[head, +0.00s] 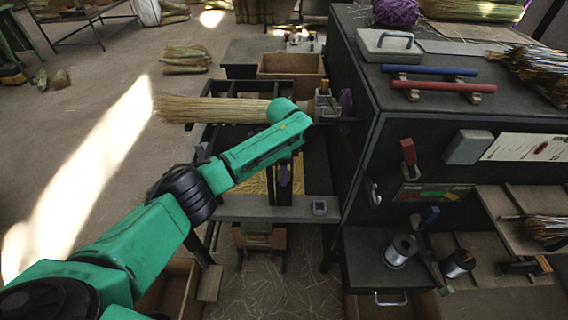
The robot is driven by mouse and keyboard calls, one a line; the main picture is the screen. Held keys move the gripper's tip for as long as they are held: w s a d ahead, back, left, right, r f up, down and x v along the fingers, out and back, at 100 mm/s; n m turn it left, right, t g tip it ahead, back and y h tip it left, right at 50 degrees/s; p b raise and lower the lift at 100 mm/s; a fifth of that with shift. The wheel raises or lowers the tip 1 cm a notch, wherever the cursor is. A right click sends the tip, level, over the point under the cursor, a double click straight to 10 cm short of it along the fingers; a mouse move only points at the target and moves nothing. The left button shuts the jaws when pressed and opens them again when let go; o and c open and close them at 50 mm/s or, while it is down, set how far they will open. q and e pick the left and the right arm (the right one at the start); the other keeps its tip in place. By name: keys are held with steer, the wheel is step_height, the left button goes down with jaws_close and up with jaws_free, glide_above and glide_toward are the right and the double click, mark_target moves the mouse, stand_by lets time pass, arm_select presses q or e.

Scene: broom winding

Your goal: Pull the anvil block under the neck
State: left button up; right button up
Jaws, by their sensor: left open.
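A straw broom head (205,109) lies level across a dark frame, its bristles to the left. Its neck, at the right end, is largely hidden behind my left wrist. My left gripper (303,110) is at the neck end; its fingers are mostly hidden by the green wrist, and it appears empty. A grey block (324,104) with a small orange-brown piece on top stands just right of my wrist, beside a purple disc (346,105). This may be the anvil block, but I cannot tell for sure. My right gripper is not in view.
A dark cabinet (440,95) stands close on the right, with blue and red bars on top. A grey ledge (265,208) with a small grey box (320,207) crosses below the frame. Wire spools (401,250) sit lower right. Floor at left is largely open.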

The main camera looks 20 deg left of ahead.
arm_select(q)
step_height(320, 180, up, 14)
steer(key=b, duration=0.2)
steer(key=shift+s+r, duration=0.1)
